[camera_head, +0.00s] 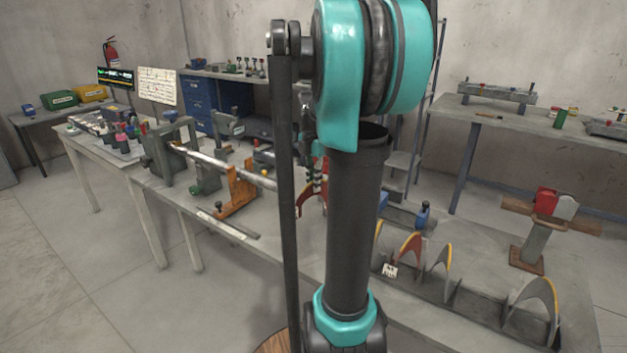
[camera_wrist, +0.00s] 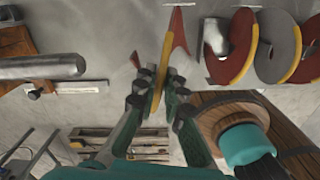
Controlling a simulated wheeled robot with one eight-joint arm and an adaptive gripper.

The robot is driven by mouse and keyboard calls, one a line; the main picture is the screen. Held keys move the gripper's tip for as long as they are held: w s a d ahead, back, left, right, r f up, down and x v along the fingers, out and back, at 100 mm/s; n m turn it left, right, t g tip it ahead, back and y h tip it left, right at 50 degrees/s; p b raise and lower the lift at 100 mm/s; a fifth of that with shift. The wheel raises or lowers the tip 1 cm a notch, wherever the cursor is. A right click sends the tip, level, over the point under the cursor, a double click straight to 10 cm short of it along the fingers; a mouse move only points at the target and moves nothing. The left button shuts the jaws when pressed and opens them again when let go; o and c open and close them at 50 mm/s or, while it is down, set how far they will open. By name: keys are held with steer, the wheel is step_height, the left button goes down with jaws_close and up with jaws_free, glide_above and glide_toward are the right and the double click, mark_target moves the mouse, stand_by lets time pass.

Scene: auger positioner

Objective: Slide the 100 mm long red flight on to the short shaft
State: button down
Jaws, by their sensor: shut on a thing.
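My gripper (camera_wrist: 158,88) is shut on a flight seen nearly edge-on in the wrist view, with a yellow rim (camera_wrist: 161,68) between the fingers and red surface (camera_wrist: 178,32) beside it. In the head view the red flight (camera_head: 312,203) is partly hidden behind my arm, just right of the silver shaft's free end. The shaft (camera_head: 215,163) lies about level on an orange support (camera_head: 238,190). In the wrist view the shaft (camera_wrist: 40,67) ends left of my gripper, with a visible gap to the flight. The flight's bore and its length cannot be made out.
More flights stand at the table's right, one red with a yellow rim (camera_head: 411,247) and one grey (camera_head: 440,260); they also show at the right of the wrist view (camera_wrist: 245,50). A post with red and grey blocks (camera_head: 545,203) stands farther right. Floor is clear before the table.

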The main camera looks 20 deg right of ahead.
steer(key=shift+w, duration=0.1)
stand_by(0.3)
steer(key=shift+w+a, duration=0.5)
steer(key=shift+w, duration=0.3)
steer(key=shift+w+a, duration=0.55)
steer(key=shift+w, duration=0.2)
steer(key=shift+w+a, duration=0.5)
steer(key=shift+w, duration=0.3)
steer(key=shift+w+a, duration=1)
steer(key=shift+w, duration=0.45)
steer(key=shift+w+a, duration=0.95)
steer(key=shift+w, duration=0.55)
steer(key=shift+w+a, duration=1)
steer(key=shift+w, duration=0.45)
stand_by(0.8)
